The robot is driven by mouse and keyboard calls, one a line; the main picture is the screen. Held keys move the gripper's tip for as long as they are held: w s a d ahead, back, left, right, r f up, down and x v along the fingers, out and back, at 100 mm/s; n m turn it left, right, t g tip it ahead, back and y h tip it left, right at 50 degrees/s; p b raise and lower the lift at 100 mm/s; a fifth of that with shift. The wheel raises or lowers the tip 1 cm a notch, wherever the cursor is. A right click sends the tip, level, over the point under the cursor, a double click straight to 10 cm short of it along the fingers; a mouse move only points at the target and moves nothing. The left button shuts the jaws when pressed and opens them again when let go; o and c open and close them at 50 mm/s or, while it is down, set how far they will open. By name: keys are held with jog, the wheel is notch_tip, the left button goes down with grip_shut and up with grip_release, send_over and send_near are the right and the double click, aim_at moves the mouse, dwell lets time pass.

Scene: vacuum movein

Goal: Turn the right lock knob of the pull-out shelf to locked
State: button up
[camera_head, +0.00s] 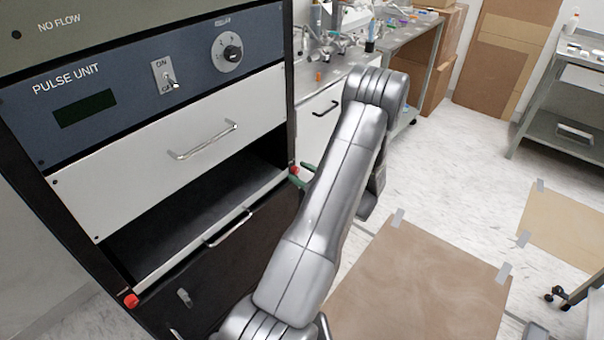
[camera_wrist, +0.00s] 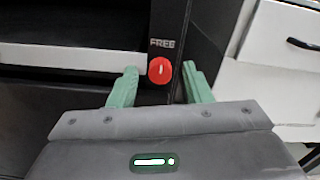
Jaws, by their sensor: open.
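The right lock knob (camera_wrist: 160,71) is a red round knob on the black cabinet frame, at the right end of the pull-out shelf. A pale mark on it stands near upright, and the label FREE (camera_wrist: 162,43) is above it. In the head view the knob (camera_head: 294,169) shows beside my fingertips. My gripper (camera_wrist: 158,80) is open, with one green finger on each side of the knob. I cannot tell whether the fingers touch it. The pull-out shelf (camera_head: 170,251) is a pale edge with a handle below a dark opening. The left red knob (camera_head: 131,300) is at its other end.
A white drawer (camera_head: 130,170) with a bar handle is above the opening, under the blue PULSE UNIT panel (camera_head: 130,85). A bench (camera_head: 325,85) with lab items stands behind my arm. Brown boards (camera_head: 420,285) lie taped on the floor at the right.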

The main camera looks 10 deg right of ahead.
grip_shut()
jog(key=shift+f+n+b, duration=0.15)
jog(key=shift+n+b, duration=0.15)
jog(key=shift+b, duration=0.35)
jog(key=n+b, duration=0.1)
jog(key=b, duration=0.1)
jog(key=n+b, duration=0.1)
jog(key=b, duration=0.2)
jog(key=shift+f+n, duration=0.25)
jog(key=shift+n, duration=0.05)
jog(key=n+b, duration=0.6)
jog(key=b, duration=0.4)
jog(key=shift+b, duration=0.3)
jog(key=n+b, duration=0.5)
jog(key=b, duration=0.3)
jog(key=shift+n+b, duration=0.4)
jog(key=n+b, duration=0.2)
jog(key=b, duration=0.1)
jog(key=shift+r+b, duration=0.15)
jog(key=shift+b, duration=0.15)
jog(key=shift+n+b, duration=0.4)
jog(key=shift+r, duration=0.2)
